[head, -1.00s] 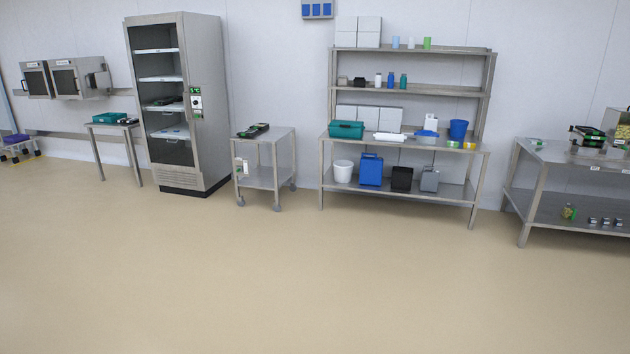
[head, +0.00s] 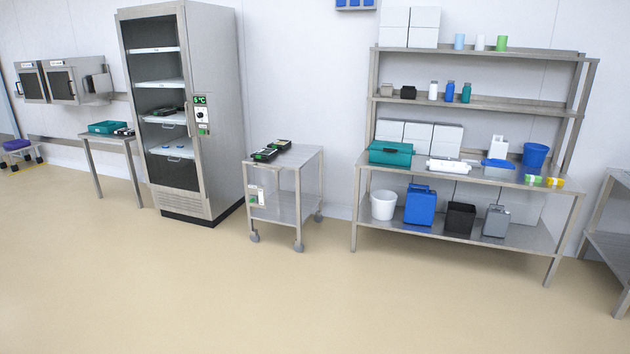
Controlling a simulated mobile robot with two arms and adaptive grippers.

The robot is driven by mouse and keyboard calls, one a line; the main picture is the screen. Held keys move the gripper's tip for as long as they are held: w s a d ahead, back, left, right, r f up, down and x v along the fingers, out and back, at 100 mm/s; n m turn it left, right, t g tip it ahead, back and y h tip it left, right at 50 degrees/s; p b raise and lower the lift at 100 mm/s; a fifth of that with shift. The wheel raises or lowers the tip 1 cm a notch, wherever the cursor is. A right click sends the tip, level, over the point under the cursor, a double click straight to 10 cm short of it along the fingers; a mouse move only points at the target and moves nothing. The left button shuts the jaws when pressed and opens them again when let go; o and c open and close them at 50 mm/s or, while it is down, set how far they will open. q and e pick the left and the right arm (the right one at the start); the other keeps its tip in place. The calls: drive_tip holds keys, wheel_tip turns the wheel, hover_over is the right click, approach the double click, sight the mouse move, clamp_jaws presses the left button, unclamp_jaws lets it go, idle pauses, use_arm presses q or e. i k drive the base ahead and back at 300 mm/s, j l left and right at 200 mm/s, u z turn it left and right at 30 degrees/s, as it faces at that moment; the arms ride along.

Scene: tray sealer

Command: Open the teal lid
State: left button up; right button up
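A teal box (head: 390,154) sits at the left end of the worktop of the steel shelving bench on the right. Its top looks closed, but it is too small to make out a separate lid edge clearly. Another teal container (head: 107,128) lies on a small steel side table at the left, and I cannot tell whether it has a lid. Neither of my grippers shows in the head view.
The steel bench (head: 480,178) also holds a white roll (head: 450,166), a blue bucket (head: 535,155) and white boxes. The beige floor (head: 300,305) in front is clear.

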sight(396, 147)
drive_tip(key=i, duration=2.3)
drive_tip(key=i+z, duration=0.1)
drive_tip(key=i, duration=0.55)
drive_tip(key=i+j+z, duration=0.15)
drive_tip(key=i, duration=0.45)
drive_tip(key=i+j+z, duration=0.1)
drive_tip(key=i, duration=0.55)
drive_tip(key=j, duration=0.1)
